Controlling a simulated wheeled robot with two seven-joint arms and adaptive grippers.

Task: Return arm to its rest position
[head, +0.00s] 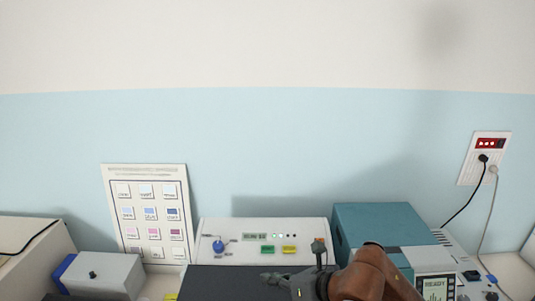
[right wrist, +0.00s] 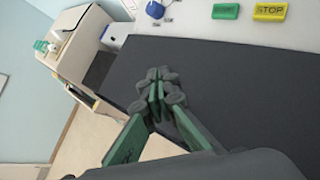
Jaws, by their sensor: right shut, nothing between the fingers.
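My right arm (head: 365,277) comes in from the lower right of the head view. My right gripper (head: 270,277) points left over the dark top of the white control-panel device (head: 225,233). In the right wrist view the green-and-grey fingers of this gripper (right wrist: 158,88) are together, with nothing between them, above the dark surface (right wrist: 225,85). The fingers look clear of the buttons. My left gripper is in neither view.
The panel has a blue knob (head: 218,245), a green button (head: 267,249) and a yellow STOP button (right wrist: 270,11). A teal-topped instrument (head: 380,220) stands close to my right arm. A grey box (head: 105,273) and a chart (head: 148,210) are at the left. The space above is clear.

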